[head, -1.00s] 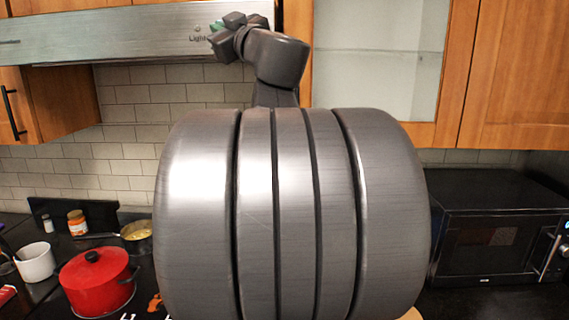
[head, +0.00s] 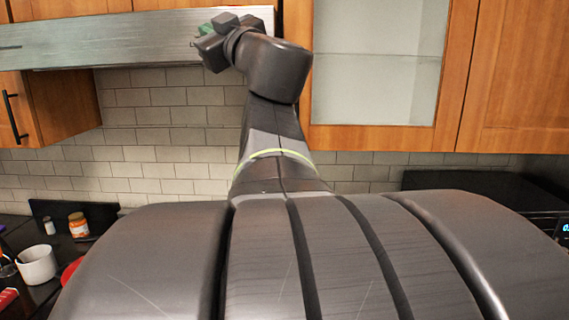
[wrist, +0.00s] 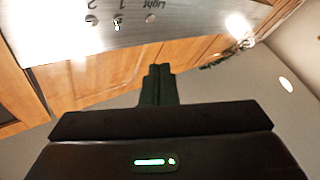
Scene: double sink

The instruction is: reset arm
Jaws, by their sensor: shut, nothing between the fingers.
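My arm rises through the middle of the head view, and its large grey links cover much of the counter. My gripper (wrist: 159,72) shows in the wrist view with its fingers together and nothing between them. In the head view its end is at the upper middle, in front of the range hood (head: 140,38), small and partly hidden by my wrist. The hood also shows upside down in the wrist view (wrist: 60,38), beyond the fingers. I cannot tell the exact gap between my gripper and the hood.
Wooden cabinets (head: 510,80) and a glass-door cabinet (head: 375,60) are behind and right of my arm. A white mug (head: 37,264), an orange-labelled jar (head: 78,225) and part of a red pot (head: 70,271) are on the counter at left. A black microwave (head: 470,188) is partly hidden at right.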

